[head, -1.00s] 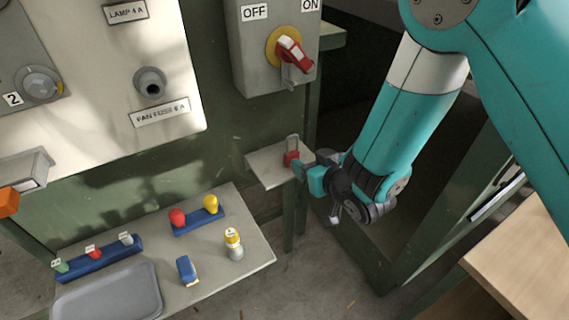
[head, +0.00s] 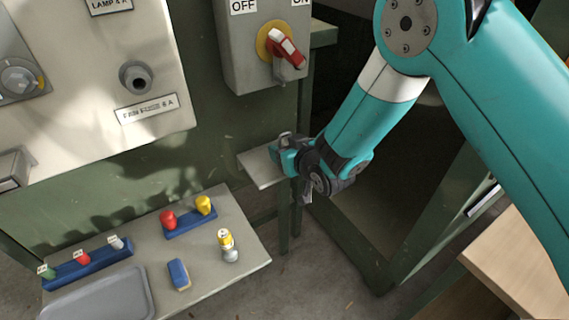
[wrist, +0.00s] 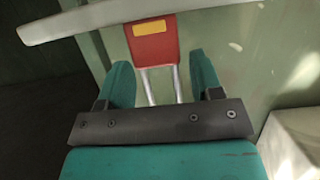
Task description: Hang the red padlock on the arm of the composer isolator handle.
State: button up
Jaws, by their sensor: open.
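The red padlock (wrist: 152,40) shows in the wrist view with a yellow label and its metal shackle pointing toward my gripper. My gripper (wrist: 160,74) is open, with one finger on each side of the shackle. A gap shows between the fingers and the shackle. In the head view my gripper (head: 278,160) is over the small shelf (head: 260,170) and hides the padlock's red body. The isolator handle (head: 287,47) is red on a yellow disc, on the grey box (head: 235,60) above. A grey arm (head: 290,70) shows below the handle.
A lower table (head: 215,275) holds a blue rack with red and yellow knobs (head: 190,225), another blue rack (head: 90,265), a blue block (head: 179,274), a yellow-topped piece (head: 227,245) and a grey tray (head: 100,300). A green post stands under the small shelf.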

jog(key=c, duration=0.8)
jog(key=shift+o, duration=0.2)
jog(key=shift+r+p, duration=0.8)
jog(key=shift+r, duration=0.5)
jog(key=s+d+r+p, duration=0.2)
jog(key=s+r+p, duration=0.2)
jog(key=r+p, duration=0.3)
jog(key=s+d+r+p, duration=0.1)
jog(key=s+r+p, duration=0.2)
jog(key=r+p, duration=0.4)
jog(key=p, duration=0.3)
jog(key=shift+s+d+r, duration=0.35)
jog(key=shift+s+r, duration=0.05)
